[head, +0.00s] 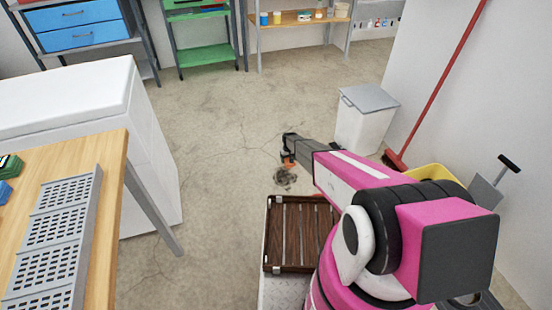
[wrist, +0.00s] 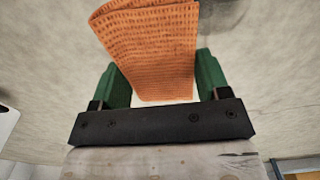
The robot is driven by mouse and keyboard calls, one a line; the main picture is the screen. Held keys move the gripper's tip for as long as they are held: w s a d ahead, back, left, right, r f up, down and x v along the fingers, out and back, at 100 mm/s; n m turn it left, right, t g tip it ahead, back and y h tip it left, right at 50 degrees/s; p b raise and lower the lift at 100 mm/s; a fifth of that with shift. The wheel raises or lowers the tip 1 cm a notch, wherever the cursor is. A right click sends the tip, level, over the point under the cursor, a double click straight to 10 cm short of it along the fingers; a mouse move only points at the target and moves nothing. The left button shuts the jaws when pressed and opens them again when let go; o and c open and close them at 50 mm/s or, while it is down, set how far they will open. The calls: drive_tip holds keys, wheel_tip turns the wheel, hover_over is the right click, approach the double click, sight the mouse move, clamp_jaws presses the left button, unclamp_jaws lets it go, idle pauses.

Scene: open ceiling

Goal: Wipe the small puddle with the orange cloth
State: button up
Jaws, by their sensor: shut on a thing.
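The orange cloth (wrist: 150,45) is folded, with a ribbed weave, and sits between the green fingers of my gripper (wrist: 158,62). My gripper is shut on it. In the head view only a small orange bit of the cloth (head: 289,164) shows below my gripper (head: 287,157). The small puddle (head: 284,179) is a dark, blotchy patch on the concrete floor, just nearer the camera than my gripper. A dark patch at the top edge of the wrist view may be part of it. I cannot tell whether the cloth touches the floor.
A white bin with a grey lid (head: 365,118) and a red-handled broom (head: 438,85) stand to the right. A brown slatted crate (head: 268,235) is nearer the camera. A wooden table (head: 112,180) and white cabinet (head: 150,150) are left. Floor left of the puddle is clear.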

drive_tip(key=shift+r, duration=1.9)
